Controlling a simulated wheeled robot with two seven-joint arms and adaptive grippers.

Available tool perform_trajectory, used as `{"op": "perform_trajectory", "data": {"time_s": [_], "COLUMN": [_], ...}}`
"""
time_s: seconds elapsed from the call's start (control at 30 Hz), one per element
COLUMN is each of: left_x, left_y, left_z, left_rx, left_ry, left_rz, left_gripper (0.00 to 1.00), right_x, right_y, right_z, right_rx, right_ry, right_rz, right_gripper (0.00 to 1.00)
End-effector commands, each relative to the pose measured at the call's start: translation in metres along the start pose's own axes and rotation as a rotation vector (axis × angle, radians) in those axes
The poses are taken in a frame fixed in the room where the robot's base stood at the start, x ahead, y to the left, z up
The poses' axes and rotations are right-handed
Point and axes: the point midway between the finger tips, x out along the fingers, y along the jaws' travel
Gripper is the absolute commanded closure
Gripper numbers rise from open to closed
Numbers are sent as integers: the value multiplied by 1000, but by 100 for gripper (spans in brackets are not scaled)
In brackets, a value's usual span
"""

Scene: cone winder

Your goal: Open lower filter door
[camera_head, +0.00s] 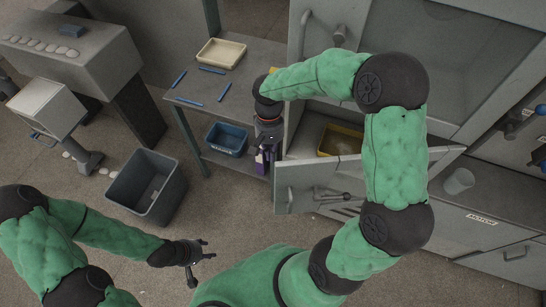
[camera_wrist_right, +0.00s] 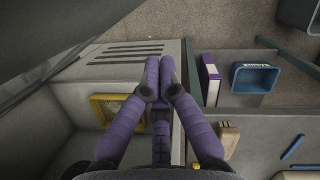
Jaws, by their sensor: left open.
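The lower filter door (camera_head: 296,190) is a grey panel with slots and a handle. It stands swung out from the cabinet, and the inside shows behind it. In the right wrist view the slotted door (camera_wrist_right: 120,52) lies at upper left. My right gripper (camera_head: 264,160) is at the door's free left edge. In the wrist view its purple fingers (camera_wrist_right: 160,62) are together, over or beside that edge; contact is unclear, and nothing shows between them. My left gripper (camera_head: 205,250) is open and empty over the floor, well away from the door.
A yellow-framed filter (camera_head: 340,140) sits inside the cabinet. A side table (camera_head: 240,75) holds a cream tray (camera_head: 221,53) and blue sticks, with a blue bin (camera_head: 227,138) on its lower shelf. A grey bin (camera_head: 147,187) stands left. Floor before the door is partly clear.

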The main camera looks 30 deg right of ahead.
Motion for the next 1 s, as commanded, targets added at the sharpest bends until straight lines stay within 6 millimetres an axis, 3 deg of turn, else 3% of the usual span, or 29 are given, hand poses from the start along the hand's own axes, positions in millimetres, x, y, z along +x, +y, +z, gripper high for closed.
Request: {"op": "perform_trajectory", "data": {"time_s": [0.03,0.4,0.7,1.0], "left_x": [5,24,29,30], "left_y": [-2,-9,-10,-10], "left_z": [0,-1,-1,-1], "left_rx": [0,0,0,0], "left_ry": [0,0,0,0], "left_rz": [0,0,0,0], "left_gripper": [55,55,55,55], "right_x": [13,82,85,86], "right_y": [0,0,0,0], "right_z": [0,0,34,39], "right_rx": [0,-1,-2,0], "right_ry": [-4,-3,0,-1], "right_rz": [1,-1,-2,-1], "right_gripper": [100,100,100,100]}}
